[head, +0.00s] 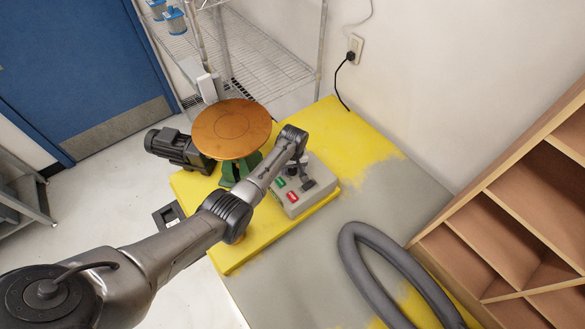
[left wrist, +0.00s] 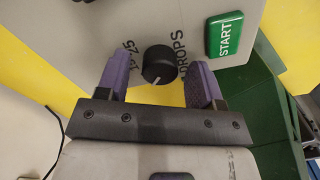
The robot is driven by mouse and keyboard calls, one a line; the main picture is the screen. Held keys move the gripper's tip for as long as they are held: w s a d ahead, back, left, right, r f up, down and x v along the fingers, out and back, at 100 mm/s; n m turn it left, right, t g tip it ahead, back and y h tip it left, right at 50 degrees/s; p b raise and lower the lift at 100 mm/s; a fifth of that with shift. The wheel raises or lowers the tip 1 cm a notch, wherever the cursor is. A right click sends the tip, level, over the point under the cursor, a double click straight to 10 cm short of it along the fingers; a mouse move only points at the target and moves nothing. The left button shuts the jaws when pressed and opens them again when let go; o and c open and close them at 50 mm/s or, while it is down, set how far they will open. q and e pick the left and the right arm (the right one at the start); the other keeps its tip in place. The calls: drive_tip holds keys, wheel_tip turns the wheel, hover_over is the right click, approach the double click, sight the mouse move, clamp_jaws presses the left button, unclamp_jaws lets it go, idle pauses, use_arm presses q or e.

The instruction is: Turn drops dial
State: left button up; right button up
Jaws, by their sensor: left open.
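The drops dial (left wrist: 159,66) is a round black knob with a white pointer line, on the face of a grey control box (head: 321,180). The word DROPS is printed to its right in the left wrist view, and numbers, one reading 25, to its left. My left gripper (left wrist: 158,72) is open, its two purple fingers on either side of the dial with gaps visible. I cannot tell how deep the fingertips reach around it. My right gripper is not in view.
A green START button (left wrist: 226,36) sits right of the dial; a red button (head: 292,197) is also on the box. An orange round plate (head: 231,129) on a green stand is beside the arm. A grey hose (head: 375,270) and wooden shelves (head: 515,225) are at right.

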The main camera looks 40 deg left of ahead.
use_arm(q)
drive_tip(key=shift+c, duration=0.2)
drive_tip(key=c, duration=0.9)
